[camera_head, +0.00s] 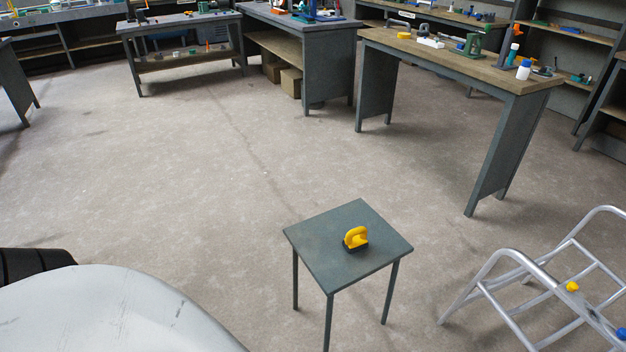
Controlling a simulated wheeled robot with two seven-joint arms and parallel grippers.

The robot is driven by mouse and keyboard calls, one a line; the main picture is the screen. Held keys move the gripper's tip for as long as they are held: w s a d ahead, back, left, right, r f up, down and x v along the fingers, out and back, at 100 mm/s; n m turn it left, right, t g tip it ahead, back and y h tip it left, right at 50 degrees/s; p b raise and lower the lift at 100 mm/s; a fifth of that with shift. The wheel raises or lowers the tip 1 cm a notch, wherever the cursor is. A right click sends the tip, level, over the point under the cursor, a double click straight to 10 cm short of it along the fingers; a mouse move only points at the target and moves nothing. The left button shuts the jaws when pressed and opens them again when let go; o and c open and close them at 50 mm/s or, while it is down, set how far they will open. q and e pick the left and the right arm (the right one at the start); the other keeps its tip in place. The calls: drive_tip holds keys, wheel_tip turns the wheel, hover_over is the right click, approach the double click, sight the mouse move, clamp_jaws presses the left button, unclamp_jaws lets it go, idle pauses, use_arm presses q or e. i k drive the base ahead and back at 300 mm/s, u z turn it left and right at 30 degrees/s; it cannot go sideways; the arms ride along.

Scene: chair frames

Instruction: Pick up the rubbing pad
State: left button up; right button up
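The rubbing pad (355,238) has a yellow arched handle on a dark base. It rests on the top of a small grey-green square table (330,262), a little right of the middle of the tabletop. Nothing touches the pad except the table under it. Neither my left gripper nor my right gripper shows in the head view.
A silver metal chair frame (484,282) stands right of the small table, with a yellow and a blue part on it. A long workbench (470,65) with tools stands behind at the right. More benches line the back. Open floor (200,190) lies left of the table.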

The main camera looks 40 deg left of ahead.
sight(355, 241)
drive_tip(key=u, duration=0.15)
drive_tip(key=k, duration=0.45)
drive_tip(key=u, duration=0.75)
drive_tip(key=i, duration=0.5)
drive_tip(key=z, duration=1.15)
drive_tip(key=k, duration=0.4)
drive_tip(key=u, duration=1.25)
drive_tip(key=i, duration=1.3)
drive_tip(key=z, duration=0.9)
